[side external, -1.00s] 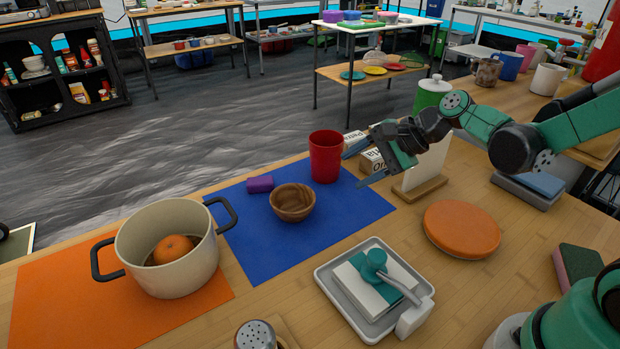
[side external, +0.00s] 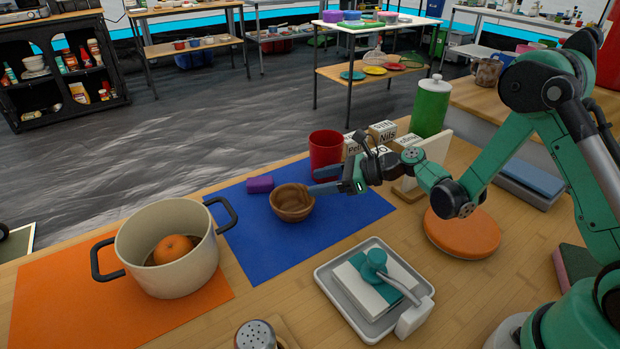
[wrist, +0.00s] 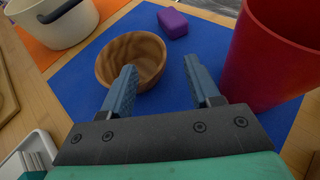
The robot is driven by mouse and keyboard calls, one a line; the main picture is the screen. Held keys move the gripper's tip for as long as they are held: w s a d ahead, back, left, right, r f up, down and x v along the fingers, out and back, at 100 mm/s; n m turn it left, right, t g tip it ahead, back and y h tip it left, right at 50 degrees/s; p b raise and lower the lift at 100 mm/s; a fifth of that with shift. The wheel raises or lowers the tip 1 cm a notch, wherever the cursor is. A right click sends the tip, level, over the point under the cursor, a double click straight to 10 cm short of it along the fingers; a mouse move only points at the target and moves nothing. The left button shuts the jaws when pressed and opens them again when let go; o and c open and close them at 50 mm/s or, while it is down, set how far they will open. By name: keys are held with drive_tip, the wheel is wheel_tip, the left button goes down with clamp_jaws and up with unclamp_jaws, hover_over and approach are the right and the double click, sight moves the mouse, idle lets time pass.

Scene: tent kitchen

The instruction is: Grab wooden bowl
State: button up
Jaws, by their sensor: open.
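The wooden bowl (side external: 292,203) is round and brown and sits upright on the blue mat (side external: 262,251). It also shows in the wrist view (wrist: 131,60), just beyond my left fingertip. My gripper (side external: 325,179) is open and reaches in low over the mat from the right, beside the bowl. In the wrist view my gripper's two blue fingers (wrist: 162,80) are apart with bare mat showing between them. The left fingertip overlaps the bowl's near right side in that view; I cannot tell whether it touches. Nothing is held.
A red cup (side external: 325,152) stands close behind my gripper, and is right of the fingers in the wrist view. A purple block (side external: 260,184) lies behind the bowl. A pot (side external: 167,248) holding an orange fruit stands left. A grey tray (side external: 330,288) lies in front. The mat's front is clear.

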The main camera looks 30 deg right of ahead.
sight(292, 187)
drive_tip(key=x, duration=0.5)
drive_tip(key=shift+w+a+f, duration=0.1)
drive_tip(key=shift+w+a, duration=0.05)
drive_tip(key=shift+a, duration=0.05)
clamp_jaws()
